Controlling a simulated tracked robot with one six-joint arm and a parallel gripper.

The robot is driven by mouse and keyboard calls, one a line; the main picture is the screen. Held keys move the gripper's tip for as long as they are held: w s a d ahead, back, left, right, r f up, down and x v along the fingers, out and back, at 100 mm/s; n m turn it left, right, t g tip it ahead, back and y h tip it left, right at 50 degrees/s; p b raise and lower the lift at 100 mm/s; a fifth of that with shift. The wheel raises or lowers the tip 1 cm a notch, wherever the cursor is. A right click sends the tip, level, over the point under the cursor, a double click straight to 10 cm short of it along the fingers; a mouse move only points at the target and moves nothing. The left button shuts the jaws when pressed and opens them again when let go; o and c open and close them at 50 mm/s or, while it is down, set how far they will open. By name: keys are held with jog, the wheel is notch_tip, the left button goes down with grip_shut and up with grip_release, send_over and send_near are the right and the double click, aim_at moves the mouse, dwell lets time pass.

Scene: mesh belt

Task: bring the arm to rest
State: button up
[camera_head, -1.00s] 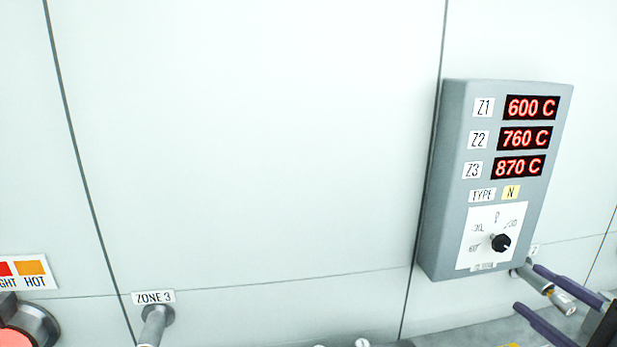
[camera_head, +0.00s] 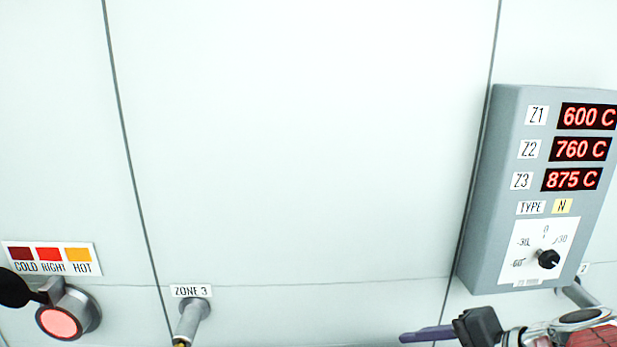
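My gripper (camera_head: 428,334) is at the bottom edge in the head camera view, right of centre. One purple finger shows, pointing left, with the dark gripper body (camera_head: 480,326) behind it. A second finger does not show clearly, so its opening cannot be told. The arm reaches in from the lower right corner, partly cut off by the frame. No object shows at the visible finger.
A grey control box (camera_head: 490,190) with red readouts and a knob (camera_head: 548,259) is on the wall above the arm. A ZONE 3 fitting (camera_head: 192,322) and a round pink-lit port (camera_head: 58,322) with a dark cover (camera_head: 12,288) are left. The wall between is bare.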

jog(key=s+a+n+g+h, duration=0.1)
jog(key=s+a+n+h, duration=0.3)
jog(key=n, duration=0.7)
jog(key=s+h, duration=0.2)
jog(key=s, duration=0.1)
jog(key=shift+s+a+h, duration=0.25)
jog(key=shift+s+h, duration=0.05)
jog(key=shift+s, duration=0.1)
dwell(3.1)
